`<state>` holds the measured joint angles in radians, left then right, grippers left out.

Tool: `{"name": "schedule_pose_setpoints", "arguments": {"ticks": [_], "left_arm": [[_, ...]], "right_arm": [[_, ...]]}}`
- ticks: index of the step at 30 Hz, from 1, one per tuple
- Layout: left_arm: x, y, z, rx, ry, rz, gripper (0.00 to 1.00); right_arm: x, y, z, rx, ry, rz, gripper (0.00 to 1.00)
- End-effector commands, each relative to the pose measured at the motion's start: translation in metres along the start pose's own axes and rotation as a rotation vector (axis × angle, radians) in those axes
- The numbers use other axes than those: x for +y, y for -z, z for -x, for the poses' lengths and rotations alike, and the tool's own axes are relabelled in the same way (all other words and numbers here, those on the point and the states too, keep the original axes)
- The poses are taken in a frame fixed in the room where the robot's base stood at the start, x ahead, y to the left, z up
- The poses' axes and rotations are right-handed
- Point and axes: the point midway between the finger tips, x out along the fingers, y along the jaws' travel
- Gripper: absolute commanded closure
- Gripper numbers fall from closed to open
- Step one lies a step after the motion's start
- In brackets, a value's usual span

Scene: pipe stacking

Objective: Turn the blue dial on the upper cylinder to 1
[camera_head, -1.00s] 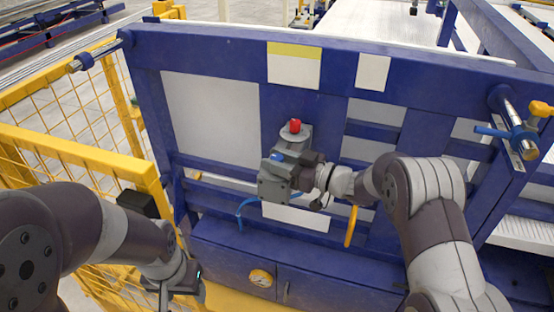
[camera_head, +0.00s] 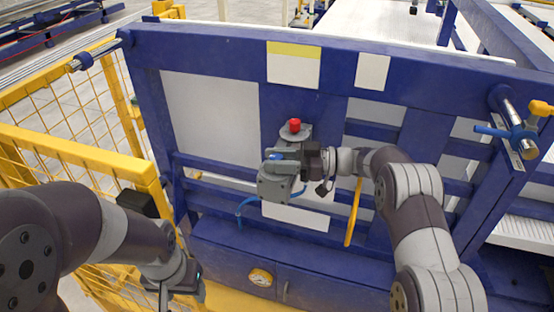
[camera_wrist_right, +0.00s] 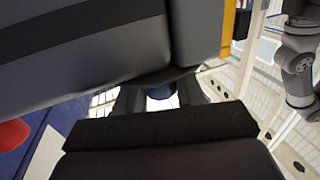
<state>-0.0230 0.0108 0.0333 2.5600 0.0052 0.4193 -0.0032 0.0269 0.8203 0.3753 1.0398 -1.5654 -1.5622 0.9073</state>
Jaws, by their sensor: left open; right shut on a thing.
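A grey housing (camera_head: 273,188) is mounted on the blue panel, with a small blue dial (camera_head: 277,156) at its top. A red knob (camera_head: 295,125) sits on a grey base just above it. My right gripper (camera_head: 288,157) reaches in from the right and is shut on the blue dial. In the right wrist view a bit of the blue dial (camera_wrist_right: 160,92) shows between the dark fingers; most of it is hidden. No dial marks can be read. My left gripper (camera_head: 178,288) is open and empty at the lower left, apart from the panel.
The blue panel frame (camera_head: 200,50) fills the middle. A silver cylinder (camera_head: 512,120) with a blue bar and yellow knob is at its right. A yellow handle (camera_head: 353,212) stands below my right arm. Yellow mesh fencing (camera_head: 80,148) is at the left. A round gauge (camera_head: 261,277) is below.

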Motion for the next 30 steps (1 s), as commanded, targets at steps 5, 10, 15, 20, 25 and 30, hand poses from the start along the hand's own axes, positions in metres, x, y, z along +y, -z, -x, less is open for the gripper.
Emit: {"name": "schedule_pose_setpoints", "arguments": {"ticks": [5,10,15,20,25,30], "left_arm": [[0.000,0.000,0.000,0.000,0.000,0.000,0.42],[0.000,0.000,0.000,0.000,0.000,0.000,0.42],[0.000,0.000,0.000,0.000,0.000,0.000,0.42],[0.000,0.000,-0.002,0.000,0.000,0.000,0.42],[0.000,-0.002,-0.014,0.000,0.000,0.000,0.42],[0.000,-0.003,-0.025,0.000,0.000,0.000,0.42]], "right_arm": [[0.000,0.003,0.000,0.003,0.000,0.004,0.93],[0.000,0.003,0.000,0.003,-0.001,0.004,0.43],[0.000,0.002,0.000,0.002,-0.001,0.002,0.43],[0.001,0.000,0.005,0.002,-0.002,0.002,0.43],[0.001,-0.003,0.041,0.001,-0.005,0.004,0.43],[0.001,-0.003,0.088,0.002,-0.005,0.003,0.43]]}}
